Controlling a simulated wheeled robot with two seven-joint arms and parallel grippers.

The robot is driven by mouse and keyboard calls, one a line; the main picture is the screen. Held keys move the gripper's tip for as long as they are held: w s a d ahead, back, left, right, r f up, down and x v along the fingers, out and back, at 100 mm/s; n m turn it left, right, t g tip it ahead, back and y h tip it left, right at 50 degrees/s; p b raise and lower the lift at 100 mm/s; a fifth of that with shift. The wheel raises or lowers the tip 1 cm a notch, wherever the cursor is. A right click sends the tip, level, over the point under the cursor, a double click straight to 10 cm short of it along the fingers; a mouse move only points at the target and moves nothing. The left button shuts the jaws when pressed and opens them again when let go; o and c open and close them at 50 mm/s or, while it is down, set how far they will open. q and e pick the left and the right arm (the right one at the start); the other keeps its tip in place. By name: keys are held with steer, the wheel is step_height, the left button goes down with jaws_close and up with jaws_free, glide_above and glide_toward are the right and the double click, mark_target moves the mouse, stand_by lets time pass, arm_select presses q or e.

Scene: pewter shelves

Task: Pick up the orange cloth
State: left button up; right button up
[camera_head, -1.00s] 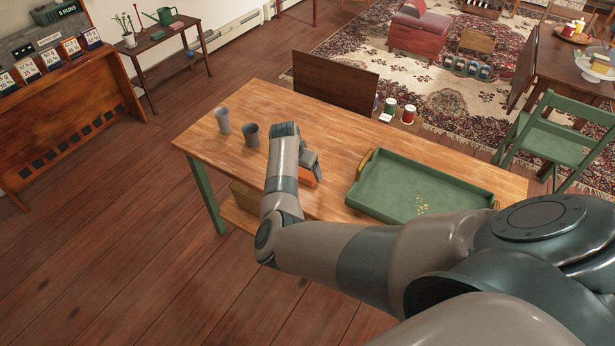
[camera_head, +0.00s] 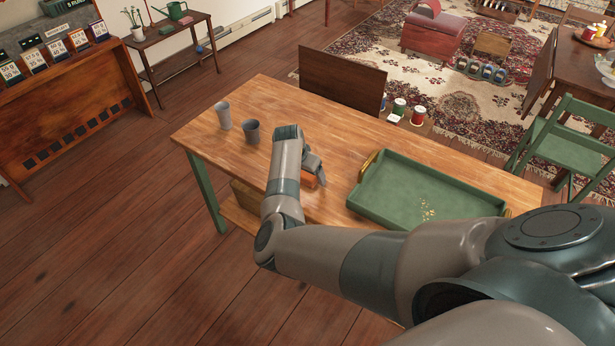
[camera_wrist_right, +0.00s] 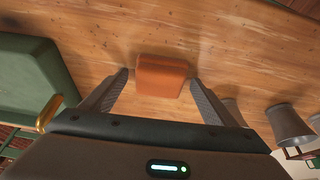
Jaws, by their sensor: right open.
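The orange cloth (camera_wrist_right: 162,76) looks like a small folded block on the wooden table. In the right wrist view it lies between the two fingers of my right gripper (camera_wrist_right: 160,82), with a gap showing on each side. My right gripper (camera_head: 314,170) is open. In the head view only a small part of the orange cloth (camera_head: 309,181) shows, beside and below the gripper; the rest is hidden by my wrist and gripper. My left gripper is not in view.
A green tray (camera_head: 360,203) with small yellowish bits stands on the table (camera_head: 330,142) to the right. Two grey cups, one light (camera_head: 223,115) and one dark (camera_head: 252,132), stand to the left.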

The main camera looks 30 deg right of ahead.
steer(key=c, duration=1.1)
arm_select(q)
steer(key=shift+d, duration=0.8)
arm_select(e)
steer(key=shift+d+r, duration=0.1)
